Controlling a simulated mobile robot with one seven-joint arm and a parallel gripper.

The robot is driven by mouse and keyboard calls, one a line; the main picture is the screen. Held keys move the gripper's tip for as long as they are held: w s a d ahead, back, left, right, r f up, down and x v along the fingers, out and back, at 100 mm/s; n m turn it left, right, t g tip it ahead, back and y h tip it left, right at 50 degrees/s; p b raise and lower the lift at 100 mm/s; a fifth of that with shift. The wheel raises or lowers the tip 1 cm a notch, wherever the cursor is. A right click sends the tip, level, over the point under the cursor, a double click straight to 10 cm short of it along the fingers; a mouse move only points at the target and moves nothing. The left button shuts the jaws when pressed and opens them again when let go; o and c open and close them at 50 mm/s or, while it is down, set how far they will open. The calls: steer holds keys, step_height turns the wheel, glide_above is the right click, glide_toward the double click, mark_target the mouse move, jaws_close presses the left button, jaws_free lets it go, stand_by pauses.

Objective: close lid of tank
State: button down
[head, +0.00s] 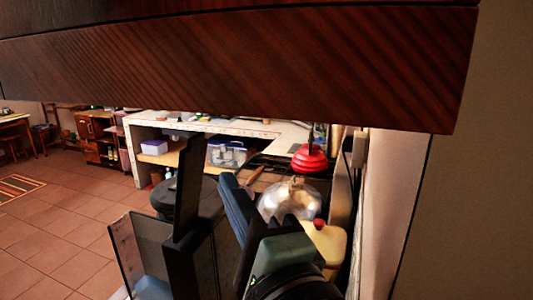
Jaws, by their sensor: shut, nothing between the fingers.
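What appears to be the tank (145,255) stands at the lower left of the head view, as a dark-framed box with a clear side and something blue low behind it. A tall dark panel (187,185) stands nearly upright at it and looks like its raised lid. My gripper (230,182) is the narrow dark-blue end of my arm, shut and empty, just right of the panel. A gap shows between them in the picture, but depth is hard to judge. My arm hides part of the tank's right side.
A dark wood cabinet (240,65) hangs across the top. A pale counter (225,126) with several items runs behind. A silver rounded vessel (290,197), a red object (309,158) and a yellow jug (328,243) crowd my right side near the wall. The tiled floor (70,225) is open at left.

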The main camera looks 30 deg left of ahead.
mark_target(197, 137)
steer(key=p+x, duration=0.2)
steer(key=x, duration=0.8)
steer(key=shift+a+f, duration=0.1)
steer(key=shift+a, duration=0.05)
steer(key=shift+p, duration=0.4)
steer(key=shift+s+a+r+n+p, duration=0.15)
steer(key=shift+a+r+n+p, duration=0.25)
steer(key=shift+p, duration=0.35)
steer(key=s+a+f+n+g+h+p, duration=0.1)
steer(key=s+a+n+h+p, duration=0.1)
steer(key=a+p, duration=0.5)
steer(key=s+a+n+g+h+p, duration=0.1)
steer(key=s+a+n+h+p, duration=0.1)
steer(key=a+p, duration=0.55)
steer(key=s+a+f+n+h+b, duration=0.2)
steer(key=a+f+h+b, duration=0.2)
steer(key=a+f, duration=0.7)
steer(key=shift+s+a+f+n+g+b, duration=0.15)
steer(key=shift+a+f+n+g+b, duration=0.45)
steer(key=shift+f, duration=1.5)
steer(key=shift+d, duration=0.3)
